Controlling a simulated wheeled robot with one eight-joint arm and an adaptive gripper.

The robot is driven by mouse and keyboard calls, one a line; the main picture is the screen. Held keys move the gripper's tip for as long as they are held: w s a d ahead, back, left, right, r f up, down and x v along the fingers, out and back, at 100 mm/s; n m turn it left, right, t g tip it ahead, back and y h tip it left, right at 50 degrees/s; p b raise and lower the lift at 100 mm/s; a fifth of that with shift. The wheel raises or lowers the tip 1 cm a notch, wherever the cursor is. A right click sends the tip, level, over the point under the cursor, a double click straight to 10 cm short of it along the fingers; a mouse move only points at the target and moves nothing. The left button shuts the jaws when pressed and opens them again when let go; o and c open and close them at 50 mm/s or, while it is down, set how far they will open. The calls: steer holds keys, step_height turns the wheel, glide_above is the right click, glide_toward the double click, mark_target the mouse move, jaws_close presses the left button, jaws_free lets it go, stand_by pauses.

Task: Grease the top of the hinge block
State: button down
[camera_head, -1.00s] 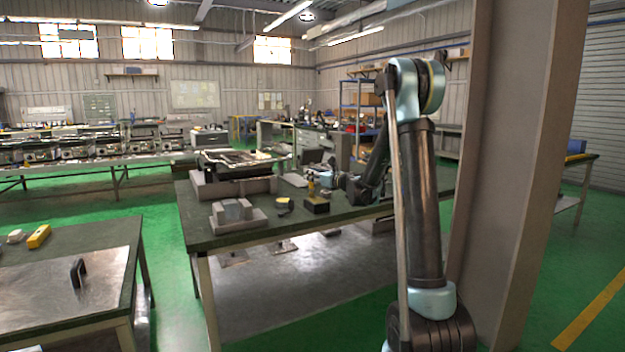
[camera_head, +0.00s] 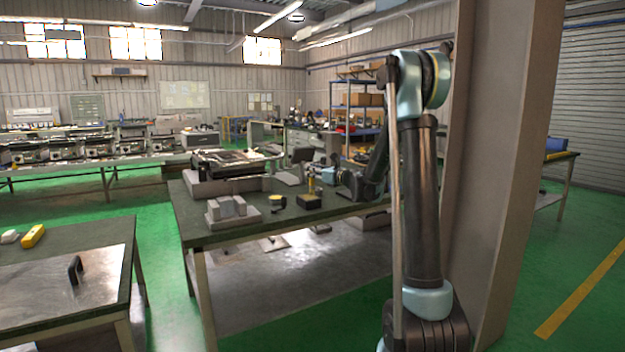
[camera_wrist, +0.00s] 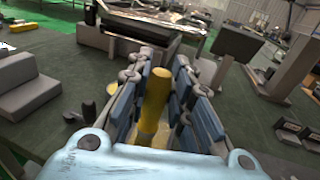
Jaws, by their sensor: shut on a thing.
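A grey stepped block (camera_head: 232,207) that looks like the hinge block sits on a flat base near the table's front left corner. A grey stepped block also shows at the left of the wrist view (camera_wrist: 24,86). My gripper (camera_head: 318,175) is right of it, over the table. Its fingers (camera_wrist: 165,112) are shut on an upright yellow handle (camera_wrist: 154,100), also seen in the head view (camera_head: 312,181). The handle's lower end is hidden in the wrist view. A dark box (camera_head: 309,202) stands just below the handle; whether they touch is unclear.
A large grey fixture with a dark top (camera_head: 225,183) stands behind the block. A small dark and yellow item (camera_head: 277,201) lies between block and box. A thick pillar (camera_head: 500,180) stands right of my arm.

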steer(key=shift+a+r, duration=0.1)
steer(key=shift+r, duration=2.75)
